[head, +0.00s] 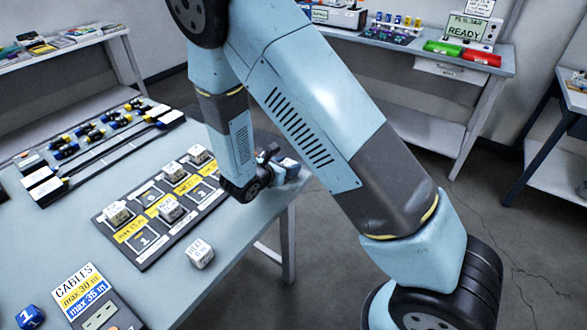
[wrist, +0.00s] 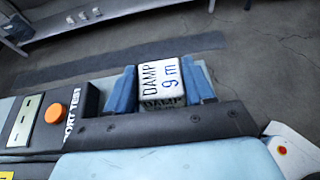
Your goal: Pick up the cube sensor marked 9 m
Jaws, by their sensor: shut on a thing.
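The white cube sensor (wrist: 162,75) reads "DAMP 9 m" in the wrist view, with the 9 m in blue. My gripper (wrist: 162,90) is shut on it, one blue finger on each side. In the head view my gripper (head: 281,166) is by the right edge of the table, partly hidden by my own arm. Only a small part of the cube shows there. I cannot tell whether the cube touches the surface below it.
A dark labelled tray (head: 150,252) with several white cubes stands on the table (head: 235,235). A loose white cube (head: 199,253) lies in front of it. A port test box (wrist: 75,112) with an orange button is left of my gripper. Cables (head: 95,150) lie at the back left.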

